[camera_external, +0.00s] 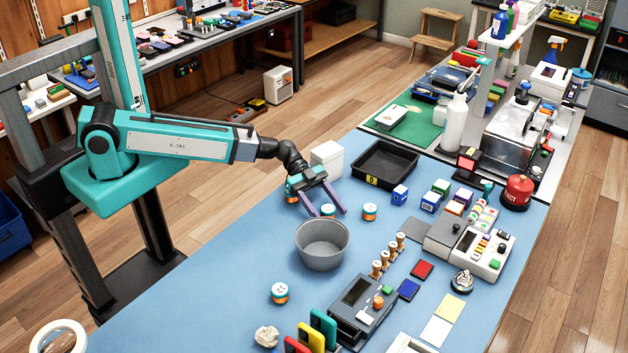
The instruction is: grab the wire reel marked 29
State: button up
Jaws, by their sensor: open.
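Small wire reels with orange and teal bands stand on the blue bench mat. One reel (328,211) is between or just beyond the tips of my gripper (330,213); I cannot tell how close the fingers are to it. My gripper is open, with its two purple fingers spread and pointing down toward the mat. A second reel (370,211) stands just right of the fingers. A third reel (280,292) stands farther forward at left. A similar banded shape (292,196) shows beside my wrist. The marks are too small to read, so I cannot tell which reel is 29.
A grey round tub (322,256) stands just in front of my gripper. A white box (326,160) and a black tray (385,181) stand behind. Small boxes and grey devices crowd the right side. The blue mat (215,270) is clear at left.

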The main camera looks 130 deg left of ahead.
aim_at(328, 208)
dwell(0.5)
jog(key=c, duration=1.1)
jog(key=shift+r, duration=0.1)
jog(key=shift+r+b, duration=1.45)
jog(key=shift+r, duration=3.45)
